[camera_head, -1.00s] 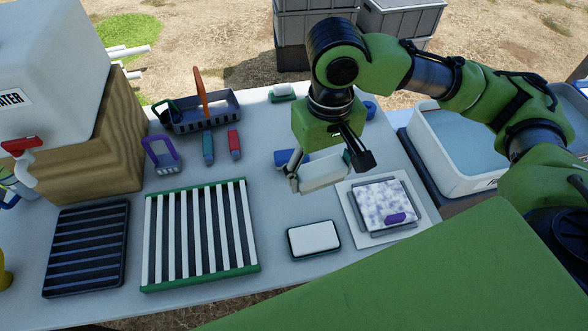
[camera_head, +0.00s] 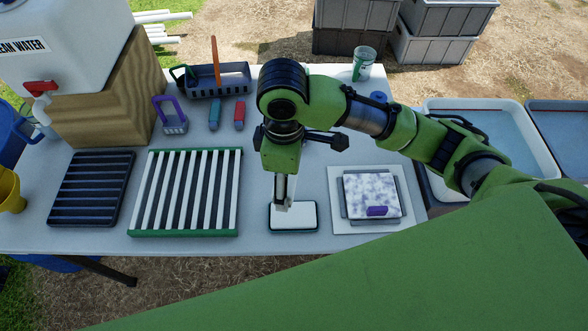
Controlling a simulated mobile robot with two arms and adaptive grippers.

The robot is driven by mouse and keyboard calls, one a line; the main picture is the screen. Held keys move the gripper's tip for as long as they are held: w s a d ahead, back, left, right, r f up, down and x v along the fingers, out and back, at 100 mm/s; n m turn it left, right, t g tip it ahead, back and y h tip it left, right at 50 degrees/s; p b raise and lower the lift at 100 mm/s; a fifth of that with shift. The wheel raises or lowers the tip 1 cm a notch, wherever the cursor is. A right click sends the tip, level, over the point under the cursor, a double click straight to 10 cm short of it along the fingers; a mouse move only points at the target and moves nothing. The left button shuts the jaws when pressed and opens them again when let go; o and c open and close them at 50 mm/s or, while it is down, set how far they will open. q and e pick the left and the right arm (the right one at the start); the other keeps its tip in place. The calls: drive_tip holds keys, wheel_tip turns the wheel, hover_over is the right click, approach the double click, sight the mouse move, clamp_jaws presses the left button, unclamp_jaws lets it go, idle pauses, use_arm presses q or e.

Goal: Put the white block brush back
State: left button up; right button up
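My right gripper (camera_head: 283,205) points straight down at a white block (camera_head: 304,217) in a dark-rimmed shallow tray (camera_head: 316,229) near the table's front edge. Its pale fingers end over the block's left part. Whether they touch it or hold anything is too small to tell. I cannot tell if this block is the white block brush. No other white block shows, but my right arm hides the table behind it. My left gripper is out of view.
A green-ended striped rack (camera_head: 183,236) and a dark ribbed tray (camera_head: 92,190) stand left. A white board (camera_head: 350,228) bearing a purple-marked pad (camera_head: 371,190) lies right. A dark caddy (camera_head: 204,85), a purple-handled holder (camera_head: 172,122) and a cup (camera_head: 363,63) stand behind.

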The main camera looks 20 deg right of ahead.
drive_tip(key=shift+s+a+f+n, duration=0.2)
drive_tip(key=shift+a+f+n, duration=0.15)
drive_tip(key=shift+n, duration=0.25)
drive_tip(key=shift+w+f+n, duration=0.5)
drive_tip(key=shift+f, duration=0.1)
drive_tip(key=w+d+f, duration=0.2)
drive_tip(key=w, duration=0.1)
drive_tip(key=w+d+f+p, duration=0.1)
drive_tip(key=w+d+f, duration=0.1)
drive_tip(key=w+f, duration=0.1)
drive_tip(key=w+d+f, duration=0.2)
drive_tip(key=w+f, duration=0.1)
drive_tip(key=w, duration=0.1)
drive_tip(key=shift+w+f+p, duration=0.1)
drive_tip(key=shift+w+p, duration=0.05)
drive_tip(key=shift+p, duration=0.15)
drive_tip(key=shift+w+d+f, duration=0.2)
drive_tip(key=shift+w+f, duration=0.05)
drive_tip(key=shift+f, duration=0.1)
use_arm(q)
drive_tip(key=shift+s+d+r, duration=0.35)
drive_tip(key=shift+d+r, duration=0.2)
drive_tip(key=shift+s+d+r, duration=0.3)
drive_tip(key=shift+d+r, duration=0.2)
use_arm(e)
drive_tip(key=shift+f, duration=1.65)
drive_tip(key=shift+f, duration=0.1)
